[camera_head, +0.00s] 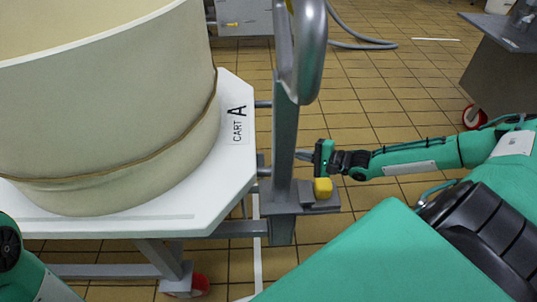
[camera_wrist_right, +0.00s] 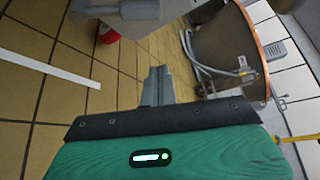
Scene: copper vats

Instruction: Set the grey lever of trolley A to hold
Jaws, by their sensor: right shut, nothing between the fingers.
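Trolley A is the cart with the white top (camera_head: 225,178) marked "CART A", on the left of the head view. A grey upright post (camera_head: 284,135) with a rounded handle rises at its right edge. A grey bracket (camera_head: 295,207) with a yellow block (camera_head: 323,188) juts from the post's lower part. I cannot clearly tell which part is the grey lever or how it is set. My right gripper (camera_head: 305,155) is shut and empty, just right of the post and above the yellow block. Its closed fingers (camera_wrist_right: 157,82) show in the wrist view, apparently touching nothing. My left gripper is out of view.
A large beige vat (camera_head: 105,110) stands on the trolley top. A grey hose (camera_head: 365,42) lies on the tiled floor behind. Another grey cart (camera_head: 500,70) stands at upper right. The wrist view shows a copper-rimmed vessel (camera_wrist_right: 225,45) and a red wheel (camera_wrist_right: 108,34).

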